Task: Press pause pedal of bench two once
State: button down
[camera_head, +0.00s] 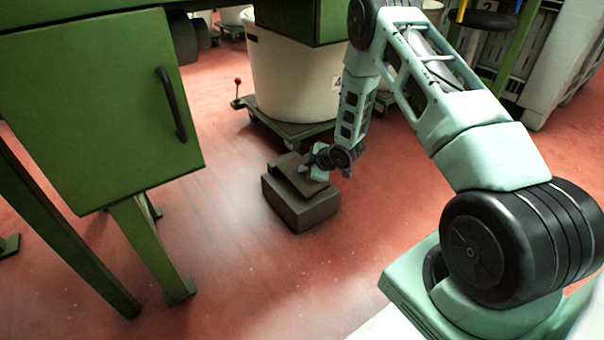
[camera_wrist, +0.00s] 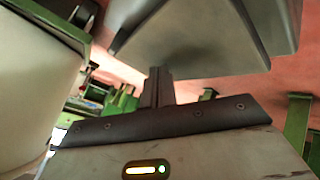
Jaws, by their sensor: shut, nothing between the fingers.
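A dark grey-brown box-shaped pedal (camera_head: 305,209) with a raised top plate (camera_head: 290,174) stands on the red floor near the middle of the head view. My gripper (camera_head: 316,173) is low over the pedal's right rear part, and its fingers look shut and empty. The head view does not show clearly whether they touch the pedal. In the wrist view, my shut fingers (camera_wrist: 159,86) point towards the grey underside or face of a large block (camera_wrist: 195,40), probably the pedal. I see no label on the pedal, so its bench number cannot be read.
A green cabinet (camera_head: 95,110) on green legs stands at the left. The red floor in front of the pedal is clear.

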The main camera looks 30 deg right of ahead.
aim_at(305, 176)
jog(key=shift+f+b, duration=0.3)
jog(key=shift+f, duration=0.3)
dwell(0.3)
dwell(0.4)
jog(key=shift+r+p, duration=1.5)
jog(key=shift+r, duration=0.05)
notch_tip(305, 176, up, 5)
jog(key=p, duration=0.4)
